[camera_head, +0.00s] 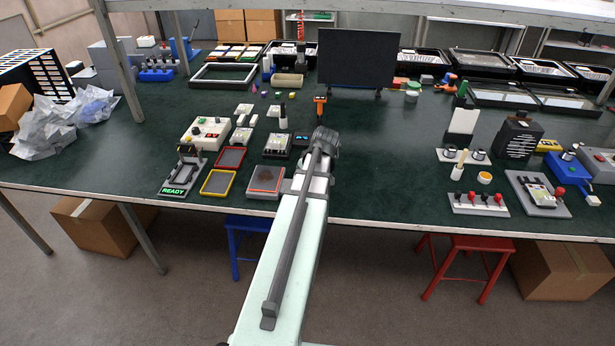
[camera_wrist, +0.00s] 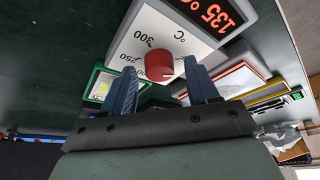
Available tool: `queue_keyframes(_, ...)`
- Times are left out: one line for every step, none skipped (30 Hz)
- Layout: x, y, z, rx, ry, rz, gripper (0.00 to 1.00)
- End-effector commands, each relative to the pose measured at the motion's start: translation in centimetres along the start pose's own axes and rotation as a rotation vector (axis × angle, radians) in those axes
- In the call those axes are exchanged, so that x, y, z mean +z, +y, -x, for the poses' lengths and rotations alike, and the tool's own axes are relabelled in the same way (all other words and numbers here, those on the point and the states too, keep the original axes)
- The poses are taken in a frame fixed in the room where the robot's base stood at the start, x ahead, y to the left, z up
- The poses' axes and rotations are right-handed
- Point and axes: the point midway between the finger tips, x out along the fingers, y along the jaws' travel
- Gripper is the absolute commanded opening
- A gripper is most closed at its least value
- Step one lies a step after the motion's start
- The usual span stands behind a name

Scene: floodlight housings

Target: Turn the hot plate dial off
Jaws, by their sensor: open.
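The hot plate's pale control face (camera_wrist: 128,42) fills the upper middle of the wrist view, with 250, 300 and °C printed on it. Its red round dial (camera_wrist: 158,64) stands out from this face; I cannot read its pointer surely. A dark display (camera_wrist: 213,14) beside it glows 135°C in orange. My gripper (camera_wrist: 160,68) is open, its two blue-grey fingers apart on either side of the dial in the picture, with nothing held. I cannot tell how far the fingertips are from the face. In the head view my gripper (camera_head: 325,139) is over the bench, and I cannot make out the dial there.
Green-framed (camera_wrist: 102,84) and yellow-framed (camera_wrist: 262,92) parts flank the hot plate. In the head view, a red tray (camera_head: 230,157), a yellow tray (camera_head: 218,183) and a READY fixture (camera_head: 178,187) lie left of my arm.

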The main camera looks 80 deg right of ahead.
Motion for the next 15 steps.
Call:
queue_keyframes(0.0,0.0,0.0,0.000,0.000,0.000,0.59)
queue_keyframes(0.0,0.0,0.1,0.000,0.000,0.000,0.59)
queue_keyframes(0.0,0.0,0.2,0.000,0.000,0.000,0.59)
queue_keyframes(0.0,0.0,0.3,0.001,0.000,0.000,0.59)
queue_keyframes(0.0,0.0,0.5,0.001,0.001,0.000,0.59)
queue_keyframes(0.0,0.0,0.8,0.001,0.001,0.000,0.59)
queue_keyframes(0.0,0.0,1.1,0.001,0.001,0.000,0.59)
queue_keyframes(0.0,0.0,1.4,0.001,0.001,0.000,0.59)
queue_keyframes(0.0,0.0,1.9,0.002,0.001,0.000,0.59)
queue_keyframes(0.0,0.0,2.3,0.002,0.001,-0.001,0.59)
queue_keyframes(0.0,0.0,2.7,0.002,0.002,-0.001,0.59)
queue_keyframes(0.0,0.0,3.4,0.002,0.001,-0.001,0.59)
queue_keyframes(0.0,0.0,3.8,0.002,0.002,-0.001,0.59)
queue_keyframes(0.0,0.0,4.3,0.003,0.002,-0.001,0.59)
queue_keyframes(0.0,0.0,4.9,0.002,0.002,-0.001,0.59)
